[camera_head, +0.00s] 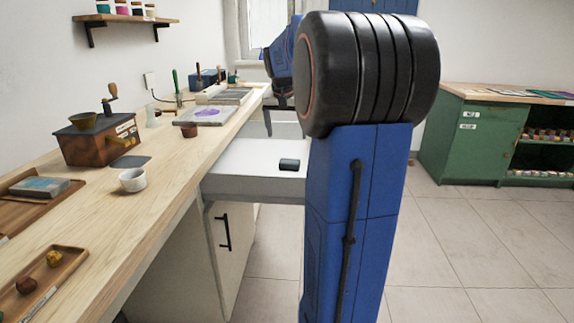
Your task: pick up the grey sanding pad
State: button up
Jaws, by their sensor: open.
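A small dark grey block (289,165), which looks like the grey sanding pad, lies on the white floor of an open drawer (235,165) that sticks out from the workbench. My gripper (270,125) hangs beyond the block, above the far part of the drawer, apart from the block and empty as far as I can see. It is open. One dark finger shows pointing down; the rest is mostly hidden behind my blue arm. My arm also hides the right end of the drawer.
The wooden workbench (185,170) runs along the left. A green cabinet (450,140) stands right. Tiled floor between is clear.

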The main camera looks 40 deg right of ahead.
send_over(289, 161)
jog(key=a, duration=0.1)
jog(key=f, duration=0.6)
jog(key=s+f, duration=0.1)
jog(key=f, duration=0.2)
jog(key=shift+a, duration=0.15)
jog(key=shift+a+x, duration=0.2)
jog(key=shift+x, duration=2.45)
jog(key=shift+s, duration=0.2)
jog(key=c, duration=1.1)
